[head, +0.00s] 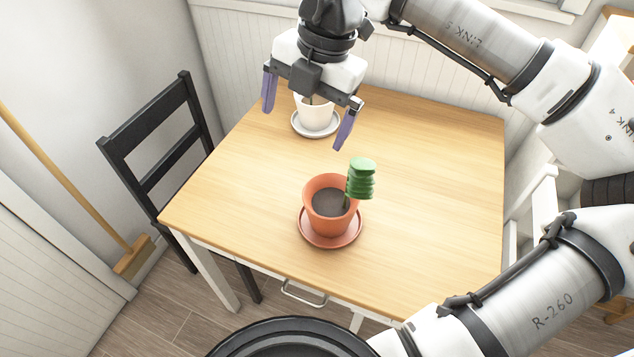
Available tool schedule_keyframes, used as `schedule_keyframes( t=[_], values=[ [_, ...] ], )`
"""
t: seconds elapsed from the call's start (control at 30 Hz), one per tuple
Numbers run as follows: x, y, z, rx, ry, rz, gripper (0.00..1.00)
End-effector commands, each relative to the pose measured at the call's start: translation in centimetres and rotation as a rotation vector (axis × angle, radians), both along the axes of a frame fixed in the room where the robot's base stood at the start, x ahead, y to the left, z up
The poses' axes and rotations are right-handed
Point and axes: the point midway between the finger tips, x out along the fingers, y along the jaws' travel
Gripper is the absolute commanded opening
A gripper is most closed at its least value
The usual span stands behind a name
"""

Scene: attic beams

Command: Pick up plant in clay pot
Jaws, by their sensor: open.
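The plant in a clay pot (327,215) stands upright on the wooden table, near its front edge. It is an orange pot with dark soil, on an orange saucer (331,240), with a green layered plant (361,178) leaning to the right side. My gripper (306,120) is open, with purple fingers spread apart. It is above the table, farther back than the clay pot and apart from it. In the picture it overlaps a white pot (316,113), whose upper part it hides. I cannot tell whether anything is between the fingers.
The white pot stands on a grey saucer (316,130) at the back of the table (430,190). The table's right side is clear. A black chair (160,140) stands at the left, and a broom (132,256) leans by the left wall. My arm spans the right side.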

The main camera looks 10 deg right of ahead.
Motion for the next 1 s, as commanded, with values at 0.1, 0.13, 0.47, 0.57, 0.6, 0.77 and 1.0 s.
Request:
schedule_keyframes(
  t=[0.1,0.13,0.47,0.57,0.6,0.77,1.0],
  values=[
    [-1.0,-5.8,0.1,-0.138,0.051,-0.199,1.0],
    [-1.3,-6.7,0.2,-0.159,0.06,-0.232,1.0],
    [-2.1,-9.1,-3.2,-0.216,0.09,-0.318,1.0],
    [-2.1,-9.0,-5.2,-0.215,0.089,-0.315,1.0],
    [-2.1,-9.0,-5.9,-0.214,0.089,-0.315,1.0],
    [-2.0,-9.0,-7.8,-0.214,0.086,-0.316,1.0],
    [-2.2,-9.1,-9.7,-0.212,0.088,-0.314,1.0]
  ],
)
